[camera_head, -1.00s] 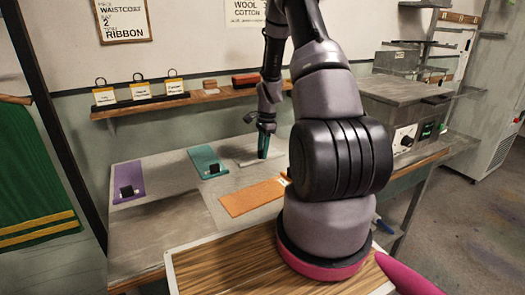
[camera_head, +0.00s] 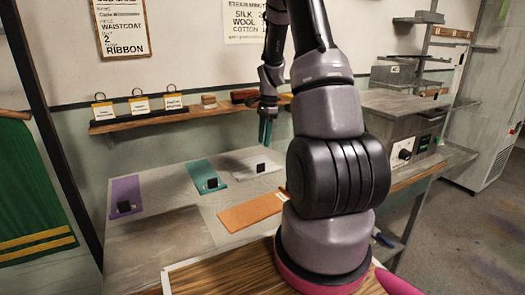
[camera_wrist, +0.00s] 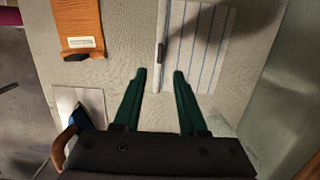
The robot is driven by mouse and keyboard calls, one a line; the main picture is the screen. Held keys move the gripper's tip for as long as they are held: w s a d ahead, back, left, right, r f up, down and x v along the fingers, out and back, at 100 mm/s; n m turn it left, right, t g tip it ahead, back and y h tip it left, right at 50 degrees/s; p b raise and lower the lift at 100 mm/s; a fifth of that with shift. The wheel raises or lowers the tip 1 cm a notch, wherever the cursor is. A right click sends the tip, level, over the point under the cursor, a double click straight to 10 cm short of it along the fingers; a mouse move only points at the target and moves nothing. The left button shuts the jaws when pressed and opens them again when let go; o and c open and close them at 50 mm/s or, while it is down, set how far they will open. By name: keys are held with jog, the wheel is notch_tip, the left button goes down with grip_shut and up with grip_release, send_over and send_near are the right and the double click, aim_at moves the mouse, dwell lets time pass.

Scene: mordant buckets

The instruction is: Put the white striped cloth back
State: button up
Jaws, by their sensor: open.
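The white striped cloth (camera_head: 235,165) lies flat on the table, right of the teal cloth. In the wrist view its blue stripes show clearly (camera_wrist: 208,45). A small black block (camera_head: 261,168) stands on its near right part; a dark upright piece (camera_wrist: 160,54) shows at the cloth's left edge in the wrist view. My gripper (camera_head: 265,132) is open and empty, pointing down above the cloth and apart from it. In the wrist view its green fingers (camera_wrist: 159,76) are spread, just short of the dark piece.
A purple cloth (camera_head: 125,191) and a teal cloth (camera_head: 200,170) lie to the left, each with a black block. An orange cloth (camera_head: 245,216) lies nearer. A wall shelf (camera_head: 150,120) with tagged weights is behind. A grey box with dials (camera_head: 402,112) stands at right.

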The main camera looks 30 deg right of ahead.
jog(key=s+a+r+n+t, duration=0.25)
jog(key=s+a+r, duration=0.25)
jog(key=r, duration=0.6)
jog(key=s+a+r+n+t, duration=0.1)
jog(key=s+a+r+n, duration=0.35)
jog(key=r, duration=0.55)
jog(key=s+a+r+n+t, duration=0.2)
jog(key=s+a+r+n, duration=0.1)
jog(key=s, duration=0.4)
jog(key=s+a+r+n+t, duration=0.1)
jog(key=s+a+r+n, duration=0.2)
jog(key=s, duration=0.5)
jog(key=shift+s+a+r+n+t+y, duration=0.3)
jog(key=shift+a+r+t, duration=0.05)
jog(key=shift+a+r, duration=0.4)
